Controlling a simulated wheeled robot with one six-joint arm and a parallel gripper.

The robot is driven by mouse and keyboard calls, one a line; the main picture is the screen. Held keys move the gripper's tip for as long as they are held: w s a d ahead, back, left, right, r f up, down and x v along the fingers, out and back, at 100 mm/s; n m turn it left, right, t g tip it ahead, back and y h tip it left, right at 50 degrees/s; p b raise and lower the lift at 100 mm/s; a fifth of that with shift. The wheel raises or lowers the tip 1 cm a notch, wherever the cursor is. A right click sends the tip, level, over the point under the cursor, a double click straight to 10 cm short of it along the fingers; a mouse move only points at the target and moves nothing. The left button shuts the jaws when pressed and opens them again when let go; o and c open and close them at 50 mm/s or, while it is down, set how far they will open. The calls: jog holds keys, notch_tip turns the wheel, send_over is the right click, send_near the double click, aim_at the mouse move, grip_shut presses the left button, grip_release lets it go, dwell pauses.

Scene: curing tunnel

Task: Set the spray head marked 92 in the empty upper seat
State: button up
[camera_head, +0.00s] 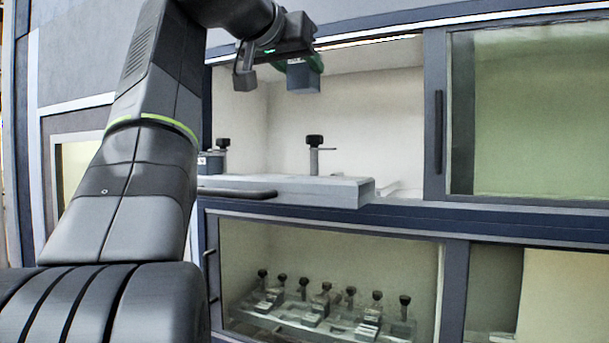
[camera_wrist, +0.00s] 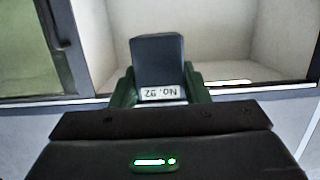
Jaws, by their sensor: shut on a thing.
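My gripper (camera_head: 300,66) is shut on the spray head marked 92 (camera_wrist: 160,60), a dark blue-grey block with a white label. The label reads "No. 92" upside down in the wrist view, between the green fingers. In the head view the spray head (camera_head: 303,79) hangs high in the upper opening, above the rack and apart from it. The upper rack (camera_head: 345,190) is a grey shelf at the opening's front. A black-knobbed clamp post (camera_head: 314,142) stands on it with no block visible beside it. Another labelled block (camera_head: 209,163) sits by a knob at left, partly hidden by my arm.
A sliding glass door (camera_head: 530,110) covers the right of the upper chamber; its handle (camera_head: 438,130) is upright. A bar handle (camera_head: 238,193) runs along the rack's front. Below, behind glass, a lower rack (camera_head: 265,322) holds several knobbed clamps. The upper chamber's middle is clear.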

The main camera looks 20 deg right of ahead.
notch_tip(320, 180, down, 17)
jog(key=shift+a+r+b, duration=0.1)
jog(key=shift+b, duration=1.05)
jog(key=shift+f, duration=0.2)
jog(key=o, duration=1.3)
jog(key=shift+r, duration=0.1)
